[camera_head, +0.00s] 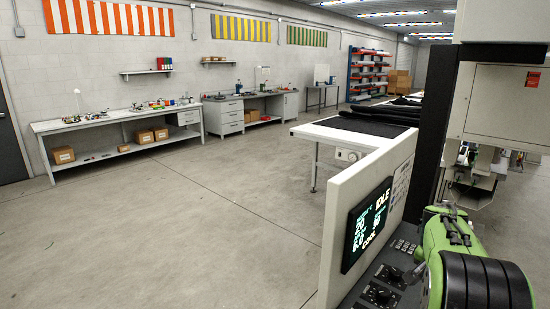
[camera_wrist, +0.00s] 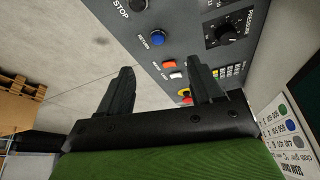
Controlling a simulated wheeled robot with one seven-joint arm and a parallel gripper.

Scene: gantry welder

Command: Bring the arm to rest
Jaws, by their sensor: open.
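My gripper (camera_wrist: 160,92) shows in the wrist view with its two dark fingers spread apart and nothing between them. It is over the edge of a grey control panel (camera_wrist: 190,45), which carries a blue button (camera_wrist: 157,39), an orange button (camera_wrist: 169,66), a white button (camera_wrist: 175,75) and a pressure knob (camera_wrist: 228,33). I cannot tell whether a finger touches the panel. In the head view my green and black arm (camera_head: 460,255) is at the lower right, beside the panel; the fingers are not clear there.
A screen (camera_head: 368,225) reading IDLE stands on a pale upright board (camera_head: 340,200) left of my arm. A white machine housing (camera_head: 500,105) is above and behind it. A white table (camera_head: 335,132) holds dark cloth. Workbenches (camera_head: 115,120) line the far wall. The floor (camera_head: 190,220) at left is clear.

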